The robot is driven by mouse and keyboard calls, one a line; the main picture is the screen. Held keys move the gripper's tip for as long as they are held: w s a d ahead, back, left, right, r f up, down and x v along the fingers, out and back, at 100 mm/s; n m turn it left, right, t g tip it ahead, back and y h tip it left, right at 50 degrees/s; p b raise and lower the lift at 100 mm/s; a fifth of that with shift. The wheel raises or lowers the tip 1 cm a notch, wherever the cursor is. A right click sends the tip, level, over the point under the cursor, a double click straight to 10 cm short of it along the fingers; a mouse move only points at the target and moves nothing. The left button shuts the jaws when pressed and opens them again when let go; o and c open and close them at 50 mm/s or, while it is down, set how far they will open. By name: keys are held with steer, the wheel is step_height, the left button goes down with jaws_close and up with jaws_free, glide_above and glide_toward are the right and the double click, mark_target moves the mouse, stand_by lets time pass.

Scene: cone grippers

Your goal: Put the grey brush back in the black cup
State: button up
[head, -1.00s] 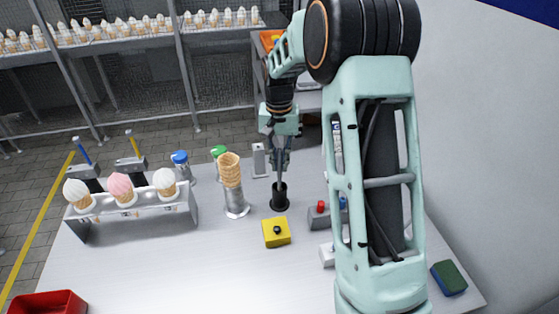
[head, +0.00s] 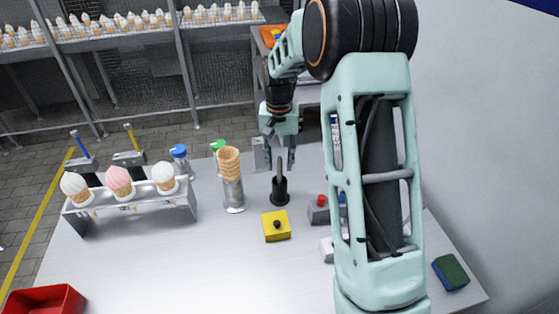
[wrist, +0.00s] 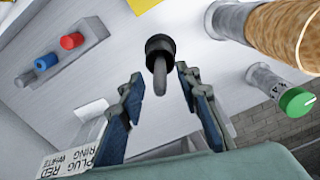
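The grey brush (head: 280,176) stands upright in the black cup (head: 280,196) on the table, its grey handle sticking up. In the wrist view the handle (wrist: 160,78) rises from the black cup (wrist: 157,46). Its lower end is hidden inside the cup. My gripper (head: 280,163) is above the cup, pointing down. Its fingers are spread to either side of the handle, with a visible gap on both sides in the wrist view (wrist: 160,85).
A yellow block (head: 276,228) stands just in front of the cup. A rack of ice-cream cones (head: 140,212) is further left. The table's front middle is clear.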

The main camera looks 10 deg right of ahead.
step_height(320, 180, up, 12)
stand_by(0.7)
steer(key=shift+a, duration=0.1)
stand_by(0.3)
